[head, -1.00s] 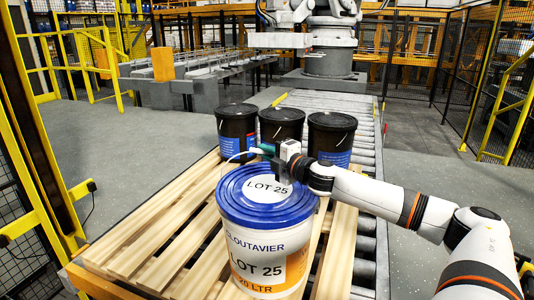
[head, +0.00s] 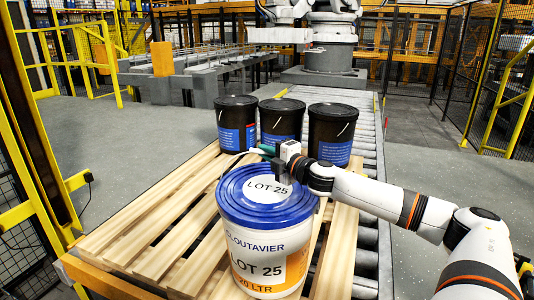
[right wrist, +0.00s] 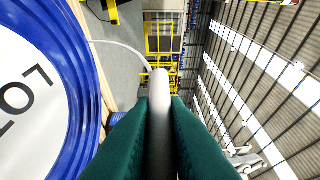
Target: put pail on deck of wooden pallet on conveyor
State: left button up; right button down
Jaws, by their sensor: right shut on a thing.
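The white pail (head: 258,244) with a blue lid marked LOT 25 is upright in the head view, in front of several slats of the wooden pallet (head: 150,235). I cannot tell whether its base touches the deck. My right gripper (head: 277,160) is beyond the lid, shut on the pail's handle. In the right wrist view, the white handle grip (right wrist: 160,125) lies between the green fingers (right wrist: 160,135), and a wire runs from it toward the blue lid rim (right wrist: 80,60). The pallet lies on the roller conveyor (head: 368,130). My left gripper is out of view.
Three dark pails stand in a row at the pallet's far end: left (head: 237,124), middle (head: 281,122) and right (head: 331,134). Bare slats lie left of the white pail. A yellow guard frame (head: 40,170) stands at the left.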

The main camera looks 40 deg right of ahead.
jog(key=shift+r, duration=0.2)
dwell(0.4)
jog(key=c, duration=1.4)
grip_release()
jog(key=shift+o, duration=0.3)
jog(key=shift+s+a, duration=0.2)
jog(key=shift+f, duration=0.5)
jog(key=shift+d+f+b, duration=0.1)
jog(key=shift+b, duration=0.3)
